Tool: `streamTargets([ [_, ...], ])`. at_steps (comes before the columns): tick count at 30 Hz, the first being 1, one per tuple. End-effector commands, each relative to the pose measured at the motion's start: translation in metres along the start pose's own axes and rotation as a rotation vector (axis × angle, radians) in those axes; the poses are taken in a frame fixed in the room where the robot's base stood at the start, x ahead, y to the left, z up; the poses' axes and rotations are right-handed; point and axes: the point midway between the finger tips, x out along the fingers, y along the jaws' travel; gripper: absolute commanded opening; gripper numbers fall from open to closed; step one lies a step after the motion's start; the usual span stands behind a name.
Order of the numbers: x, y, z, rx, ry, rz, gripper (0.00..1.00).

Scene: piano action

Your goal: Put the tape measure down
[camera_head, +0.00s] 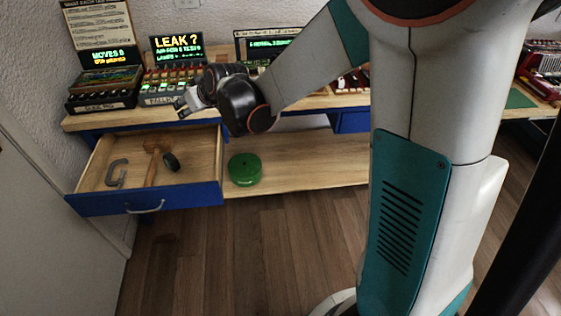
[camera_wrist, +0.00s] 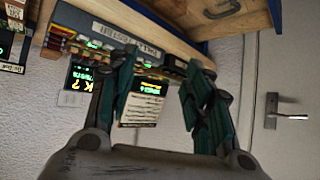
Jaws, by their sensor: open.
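My gripper (camera_head: 184,106) is above the back of the open drawer, close to the bench's front edge in the head view. In the wrist view its two green fingers (camera_wrist: 160,72) are spread apart, with nothing seen between them. I cannot pick out a tape measure for certain. A round green object (camera_head: 245,169) lies on the lower wooden shelf, right of the drawer and apart from my gripper; I cannot tell whether it is the tape measure.
The open blue-fronted drawer (camera_head: 144,202) holds a grey clamp (camera_head: 112,173) and a wooden mallet (camera_head: 152,165). Boxes with lit displays (camera_head: 176,48) stand on the bench above. A white door (camera_wrist: 285,90) shows in the wrist view. Wooden floor (camera_head: 240,250) lies clear in front.

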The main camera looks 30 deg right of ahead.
Motion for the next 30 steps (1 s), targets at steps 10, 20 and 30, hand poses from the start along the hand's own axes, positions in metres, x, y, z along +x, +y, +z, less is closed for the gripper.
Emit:
streamTargets([
  [10,-0.129,0.003,0.036,0.058,-0.101,0.070,0.46],
  [20,-0.229,0.002,0.106,0.120,-0.194,0.151,0.46],
  [30,-0.288,0.001,0.179,0.175,-0.263,0.224,0.46],
])
